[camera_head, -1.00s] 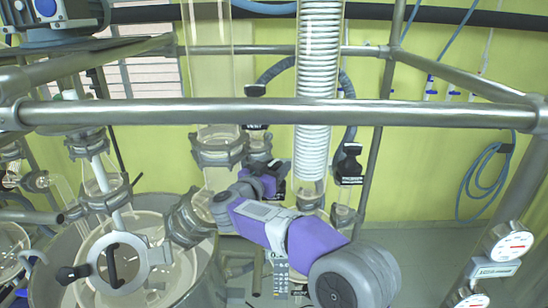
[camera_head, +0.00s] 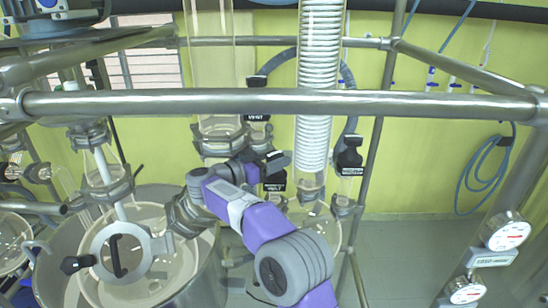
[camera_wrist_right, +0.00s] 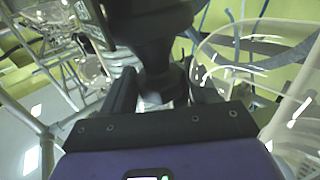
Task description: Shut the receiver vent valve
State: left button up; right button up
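My right gripper (camera_head: 276,160) is at the glass fittings below the centre of the frame, by a small black valve piece with a pale label (camera_head: 274,183). The label is too small to read, so I cannot tell for sure that this is the receiver vent valve. In the right wrist view, the dark fingers (camera_wrist_right: 160,92) stand apart on either side of a dark valve handle (camera_wrist_right: 153,40) with a clear glass stem below. I see gaps beside the stem and no clear grip. My left gripper is not in view.
A steel rail (camera_head: 280,102) crosses in front of the glassware. Other black valve pieces (camera_head: 348,160) with hoses stand close by. A glass vessel (camera_head: 150,265) is at lower left. Gauges (camera_head: 505,235) are at right. The floor at right centre is clear.

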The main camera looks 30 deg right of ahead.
jog(key=shift+s+d+r, duration=0.15)
jog(key=shift+d+r, duration=0.1)
jog(key=shift+r, duration=0.2)
jog(key=n+t+b, duration=0.2)
jog(key=t+b, duration=0.1)
jog(key=shift+w+d+f+t+y, duration=0.2)
jog(key=shift+f+t+y, duration=0.1)
jog(key=shift+f+y, duration=0.1)
jog(key=shift+n+t+y+b, duration=0.3)
jog(key=shift+n+t+b, duration=0.25)
jog(key=shift+n+t, duration=0.2)
jog(key=n+t, duration=0.1)
jog(key=n+t+y, duration=0.1)
jog(key=t, duration=0.1)
jog(key=shift+s+r+y+b, duration=0.15)
jog(key=shift+y+b, duration=0.15)
jog(key=shift+b, duration=0.1)
jog(key=shift+w+a+r+n+t+y, duration=0.1)
jog(key=shift+w+n+t+y, duration=0.1)
jog(key=shift+n+t+y, duration=0.6)
